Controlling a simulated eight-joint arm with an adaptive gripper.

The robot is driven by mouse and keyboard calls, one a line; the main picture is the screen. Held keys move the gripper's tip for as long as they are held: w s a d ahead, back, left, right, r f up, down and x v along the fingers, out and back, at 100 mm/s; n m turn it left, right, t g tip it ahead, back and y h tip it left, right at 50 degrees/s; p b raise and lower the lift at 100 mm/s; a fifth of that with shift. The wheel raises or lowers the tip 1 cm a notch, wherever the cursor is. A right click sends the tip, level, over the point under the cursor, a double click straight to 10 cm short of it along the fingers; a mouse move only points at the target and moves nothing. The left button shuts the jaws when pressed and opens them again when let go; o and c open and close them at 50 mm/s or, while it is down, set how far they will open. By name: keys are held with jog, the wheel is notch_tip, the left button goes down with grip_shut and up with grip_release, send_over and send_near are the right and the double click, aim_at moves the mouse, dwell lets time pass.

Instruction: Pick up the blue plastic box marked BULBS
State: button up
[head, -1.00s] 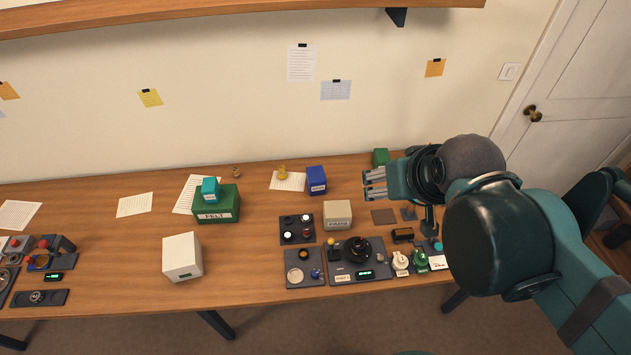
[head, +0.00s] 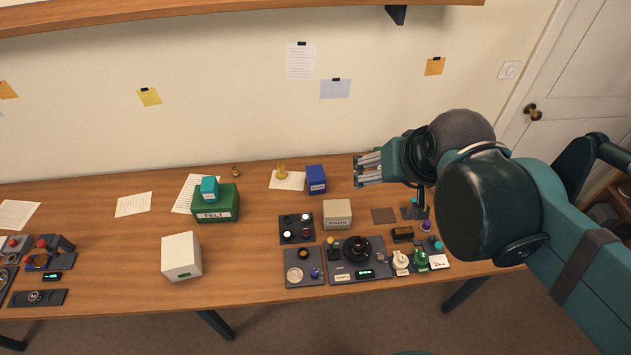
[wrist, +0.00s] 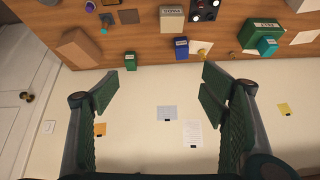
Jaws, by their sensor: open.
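The blue box (head: 316,181) stands upright near the back of the table, right of the middle in the head view.
A beige PADS box (head: 337,214) stands in front of the blue box. A yellow figure (head: 282,172) on paper is to its left. A green box (wrist: 130,61) shows near one fingertip in the wrist view. A green FELT box (head: 215,205) carries a teal box (head: 209,188).

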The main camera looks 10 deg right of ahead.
jog(key=w+a+f+m+g+b, duration=0.25)
jog(key=w+m, duration=0.25)
jog(key=w, duration=0.7)
jog(key=m+g+b, duration=0.4)
jog(key=m+b, duration=0.4)
jog(key=m, duration=0.3)
send_over(316, 172)
notch_tip(316, 172, down, 32)
jog(key=shift+s+f, duration=0.1)
jog(key=shift+f, duration=0.05)
jog(key=shift+a+f, duration=0.1)
jog(key=shift+f, duration=0.25)
jog(key=shift+f, duration=1.3)
